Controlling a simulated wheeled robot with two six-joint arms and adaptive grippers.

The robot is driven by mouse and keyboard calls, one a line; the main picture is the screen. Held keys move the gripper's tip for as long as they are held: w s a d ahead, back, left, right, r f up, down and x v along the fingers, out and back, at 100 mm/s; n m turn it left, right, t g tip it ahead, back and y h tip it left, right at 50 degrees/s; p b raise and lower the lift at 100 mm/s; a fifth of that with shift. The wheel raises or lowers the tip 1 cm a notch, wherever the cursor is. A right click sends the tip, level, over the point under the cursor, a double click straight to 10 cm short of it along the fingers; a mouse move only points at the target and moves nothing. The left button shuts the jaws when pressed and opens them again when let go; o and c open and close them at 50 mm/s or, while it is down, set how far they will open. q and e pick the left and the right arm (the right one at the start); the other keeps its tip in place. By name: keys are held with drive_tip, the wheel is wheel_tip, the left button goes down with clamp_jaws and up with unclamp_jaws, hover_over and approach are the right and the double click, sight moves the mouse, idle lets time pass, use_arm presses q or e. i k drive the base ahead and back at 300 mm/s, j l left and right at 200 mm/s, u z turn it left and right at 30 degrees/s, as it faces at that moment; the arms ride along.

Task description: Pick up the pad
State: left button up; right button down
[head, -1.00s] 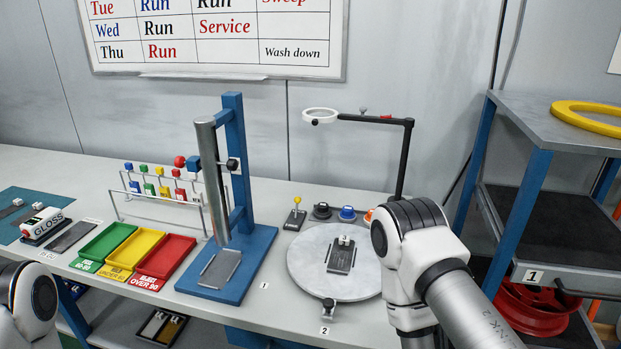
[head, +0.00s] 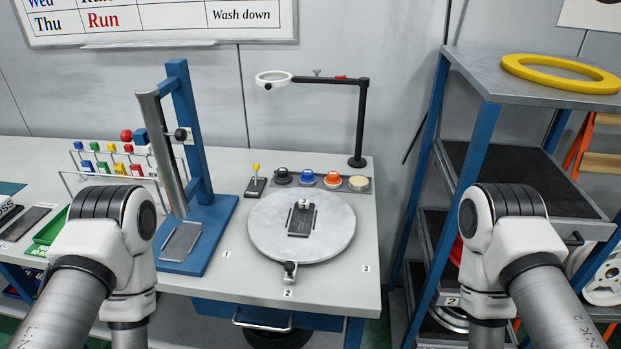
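The word pad could fit more than one thing, and I cannot tell which is meant. A dark rectangular pad (head: 301,221) with a small silver block on it lies on the round grey turntable (head: 262,232). A round beige pad-like disc (head: 358,184) sits at the right end of a row of knobs behind the turntable. A dark flat rectangle (head: 26,223) lies at the table's left. My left arm stands left of the turntable and my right arm right of it. Both arms point downward, and their gripper fingers are below the frame.
A blue press stand (head: 185,110) with a slanted cylinder stands left of the turntable. A magnifier lamp (head: 361,120) rises behind it. A shelf rack (head: 470,130) with a yellow ring (head: 561,74) on top is at the right. A drawer (head: 270,312) sits under the table.

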sight(308, 179)
drive_tip(key=l+u, duration=0.7)
drive_tip(key=l, duration=0.15)
drive_tip(key=k+l+u, duration=0.15)
drive_tip(key=l+u, duration=0.2)
drive_tip(key=k+l+u, duration=0.15)
drive_tip(key=l+u, duration=0.2)
